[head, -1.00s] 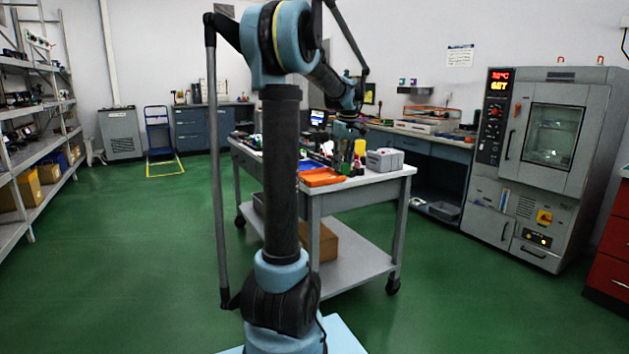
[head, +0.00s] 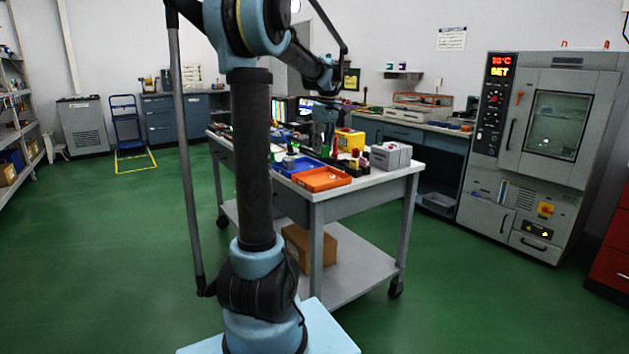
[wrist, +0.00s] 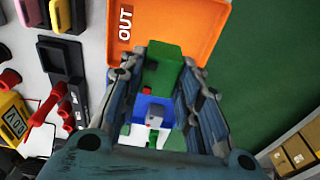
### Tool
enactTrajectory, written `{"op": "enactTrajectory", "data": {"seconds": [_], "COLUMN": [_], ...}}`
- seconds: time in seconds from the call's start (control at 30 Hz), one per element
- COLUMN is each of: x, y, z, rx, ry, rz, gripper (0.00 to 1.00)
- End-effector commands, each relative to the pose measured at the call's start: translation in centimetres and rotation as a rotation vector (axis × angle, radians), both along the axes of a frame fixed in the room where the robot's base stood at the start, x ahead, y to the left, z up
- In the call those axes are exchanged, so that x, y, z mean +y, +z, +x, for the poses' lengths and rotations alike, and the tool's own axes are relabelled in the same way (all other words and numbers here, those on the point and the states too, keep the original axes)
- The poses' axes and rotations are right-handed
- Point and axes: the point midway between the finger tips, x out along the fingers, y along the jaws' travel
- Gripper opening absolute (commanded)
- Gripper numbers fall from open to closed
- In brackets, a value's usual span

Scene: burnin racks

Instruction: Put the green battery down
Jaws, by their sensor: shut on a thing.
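The green battery (wrist: 164,58) is between the fingertips of my gripper (wrist: 160,78) in the wrist view, and the gripper is shut on it. Behind it lies the orange tray (wrist: 205,20) marked OUT, its floor bare in the part that shows. The orange tray (head: 322,180) sits at the table's near edge. A blue tray (head: 290,170) sits beside it on the left. Whether the battery touches anything below it cannot be told.
The white-topped table (head: 380,177) also carries a grey box (head: 391,156) and a yellow item (head: 350,140). In the wrist view a yellow meter (wrist: 12,120) with red leads and black holders (wrist: 65,60) lie left of the trays. Green floor shows to the right.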

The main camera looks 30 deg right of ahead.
Motion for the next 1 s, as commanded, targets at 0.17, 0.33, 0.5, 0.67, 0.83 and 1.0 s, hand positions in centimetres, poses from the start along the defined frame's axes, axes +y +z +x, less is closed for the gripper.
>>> {"op": "enactTrajectory", "data": {"seconds": [0.17, 0.33, 0.5, 0.67, 0.83, 1.0], "x": [0.0, -0.1, -0.2, -0.2, -0.2, -0.2], "y": [-1.7, -4.5, -5.8, -7.0, -9.3, -10.0], "z": [0.0, 0.0, -0.1, -0.1, -0.1, -0.1], "rx": [0.000, 0.000, 0.000, 0.000, 0.000, 0.000], "ry": [0.000, -0.001, -0.003, -0.003, -0.003, -0.003], "rz": [0.000, 0.000, 0.000, 0.000, 0.000, 0.000], "gripper": [0.02, 0.02, 0.02, 0.02, 0.02, 0.02]}}
